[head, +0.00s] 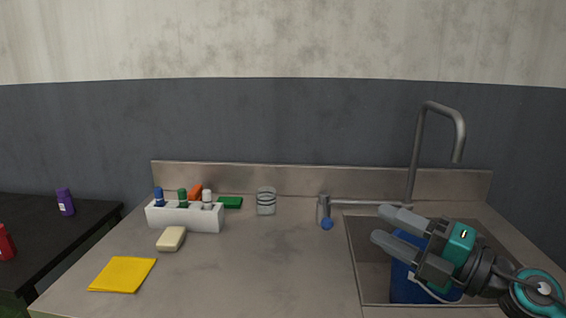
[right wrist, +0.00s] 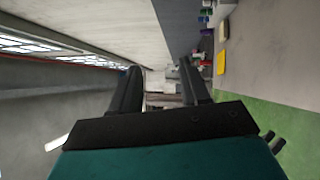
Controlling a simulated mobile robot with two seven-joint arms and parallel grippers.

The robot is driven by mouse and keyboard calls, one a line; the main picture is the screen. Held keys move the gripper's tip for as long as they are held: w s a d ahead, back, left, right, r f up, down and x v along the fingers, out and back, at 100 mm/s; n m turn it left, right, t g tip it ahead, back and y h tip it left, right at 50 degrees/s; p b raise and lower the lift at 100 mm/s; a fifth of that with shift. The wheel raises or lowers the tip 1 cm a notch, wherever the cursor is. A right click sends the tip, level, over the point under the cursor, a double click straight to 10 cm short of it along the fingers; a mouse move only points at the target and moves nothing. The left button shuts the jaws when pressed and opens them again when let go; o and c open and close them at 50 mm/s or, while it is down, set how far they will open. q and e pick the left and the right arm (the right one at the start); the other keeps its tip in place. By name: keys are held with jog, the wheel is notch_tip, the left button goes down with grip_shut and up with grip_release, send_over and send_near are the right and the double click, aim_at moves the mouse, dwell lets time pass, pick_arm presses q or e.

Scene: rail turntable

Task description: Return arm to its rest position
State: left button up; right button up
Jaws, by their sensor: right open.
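My right gripper (head: 384,224) is in the head view at the right, over the sink. Its two grey fingers point left and stand apart with nothing between them. In the right wrist view its dark fingers (right wrist: 160,92) are spread, with only the distant room between them. A blue bucket-like container (head: 402,282) stands in the sink basin, partly hidden behind the gripper. My left gripper does not show.
The steel counter (head: 250,275) holds a white rack (head: 185,217) with several bottles, a beige soap bar (head: 171,239), a yellow cloth (head: 122,274) and a glass (head: 266,201). A tall faucet (head: 414,150) rises behind the sink. A dark table (head: 60,240) is at left.

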jog(key=s+d+f+m+t+h, duration=0.2)
jog(key=d+f+m+h, duration=0.2)
jog(key=f+m+h, duration=0.55)
jog(key=s+d+f+m+t+h, duration=0.15)
jog(key=d+m+h, duration=0.4)
jog(key=m, duration=0.85)
jog(key=s+a+f+m+g, duration=0.25)
jog(key=s+f+g, duration=0.35)
jog(key=s+f, duration=0.3)
jog(key=s+a+f+m+g, duration=0.1)
jog(key=s+a+f+g, duration=0.3)
jog(key=s+f+g, duration=0.55)
jog(key=w+a+f+t+y, duration=0.2)
jog(key=f+t, duration=0.4)
jog(key=t, duration=0.3)
jog(key=w+a, duration=0.1)
jog(key=w, duration=0.1)
jog(key=shift+w+a+f+n+t+y, duration=0.2)
jog(key=shift+w+f+n+t+y, duration=0.1)
jog(key=shift+w+t, duration=0.1)
